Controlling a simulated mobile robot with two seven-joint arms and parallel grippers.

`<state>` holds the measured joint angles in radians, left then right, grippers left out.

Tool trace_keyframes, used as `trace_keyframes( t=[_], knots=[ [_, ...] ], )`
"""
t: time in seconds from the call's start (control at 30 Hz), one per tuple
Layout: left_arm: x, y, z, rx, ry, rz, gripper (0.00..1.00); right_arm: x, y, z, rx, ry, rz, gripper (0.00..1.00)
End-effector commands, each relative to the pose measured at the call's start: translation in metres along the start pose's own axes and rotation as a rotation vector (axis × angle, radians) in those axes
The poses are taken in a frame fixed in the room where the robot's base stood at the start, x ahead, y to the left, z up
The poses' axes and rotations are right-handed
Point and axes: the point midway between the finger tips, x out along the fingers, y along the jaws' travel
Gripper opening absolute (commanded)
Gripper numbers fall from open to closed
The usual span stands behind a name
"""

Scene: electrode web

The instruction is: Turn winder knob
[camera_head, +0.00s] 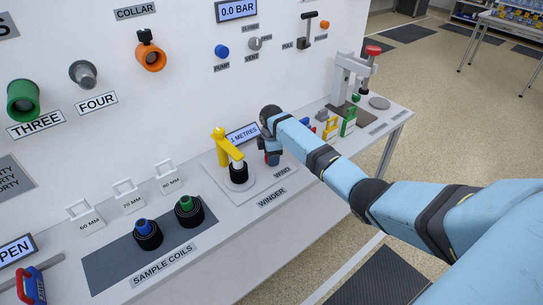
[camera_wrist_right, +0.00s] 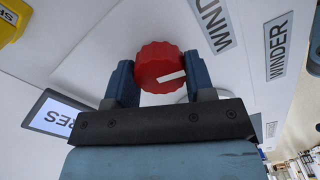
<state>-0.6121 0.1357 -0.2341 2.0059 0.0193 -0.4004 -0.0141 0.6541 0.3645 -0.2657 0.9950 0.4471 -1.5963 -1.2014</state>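The red winder knob (camera_wrist_right: 160,66), ridged with a white pointer line, shows in the right wrist view between the two blue fingers of my right gripper (camera_wrist_right: 161,80). The fingers lie against its left and right sides. In the head view my right gripper (camera_head: 271,158) is low over the right part of the winder plate, and hides most of the knob. My left gripper is not in view.
A "METRES" display (camera_head: 243,134) stands behind the winder. Sample coils with blue (camera_head: 143,227) and green (camera_head: 186,204) tops sit on a grey mat to the left. A press (camera_head: 352,75) and small yellow and green items stand to the right.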

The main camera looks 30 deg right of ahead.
Motion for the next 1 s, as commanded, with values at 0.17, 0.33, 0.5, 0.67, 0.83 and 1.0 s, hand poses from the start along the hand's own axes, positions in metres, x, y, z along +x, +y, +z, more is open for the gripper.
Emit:
trace_keyframes(
  t=[0.17, 0.33, 0.5, 0.67, 0.83, 1.0],
  knots=[
    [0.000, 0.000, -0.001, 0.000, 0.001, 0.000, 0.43, 0.000, 0.000, 0.000, 0.001, 0.000, -0.001, 0.26],
    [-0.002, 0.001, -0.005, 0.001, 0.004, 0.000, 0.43, -0.001, 0.000, 0.000, 0.022, 0.000, -0.002, 0.26],
    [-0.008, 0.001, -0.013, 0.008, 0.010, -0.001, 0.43, -0.004, 0.000, 0.000, 0.089, 0.000, -0.003, 0.26],
    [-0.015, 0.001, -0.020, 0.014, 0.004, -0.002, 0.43, -0.005, -0.001, 0.000, 0.202, 0.000, -0.004, 0.26],
    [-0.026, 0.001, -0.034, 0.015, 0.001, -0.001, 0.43, -0.005, -0.001, -0.001, 0.356, 0.000, -0.004, 0.26],
    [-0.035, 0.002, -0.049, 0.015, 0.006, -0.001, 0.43, -0.005, 0.000, -0.001, 0.518, 0.000, -0.003, 0.26]
  ],
)
